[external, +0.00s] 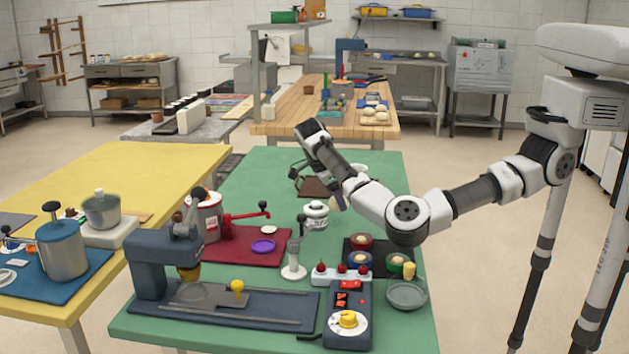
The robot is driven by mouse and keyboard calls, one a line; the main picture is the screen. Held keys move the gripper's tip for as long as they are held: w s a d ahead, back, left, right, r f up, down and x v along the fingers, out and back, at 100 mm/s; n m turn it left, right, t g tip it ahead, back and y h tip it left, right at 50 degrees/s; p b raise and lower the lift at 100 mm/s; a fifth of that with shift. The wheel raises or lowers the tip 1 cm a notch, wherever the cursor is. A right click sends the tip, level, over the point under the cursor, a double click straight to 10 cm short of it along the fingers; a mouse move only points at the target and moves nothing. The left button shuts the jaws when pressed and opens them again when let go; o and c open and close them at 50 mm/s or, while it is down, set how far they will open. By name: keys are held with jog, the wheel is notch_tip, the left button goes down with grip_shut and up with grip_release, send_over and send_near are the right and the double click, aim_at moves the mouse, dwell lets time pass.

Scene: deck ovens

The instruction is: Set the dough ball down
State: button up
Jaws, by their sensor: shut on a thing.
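The held dough ball cannot be made out clearly.
A dark blue press (160,260), a control box (347,315) and a grey dish (407,294) crowd the near end. The back left of the green table is clear.

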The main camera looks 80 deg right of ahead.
aim_at(336, 210)
jog(key=shift+f, duration=1.95)
jog(key=shift+f, duration=0.15)
jog(key=o, duration=1)
jog(key=b+v, duration=0.1)
jog(key=v, duration=1.1)
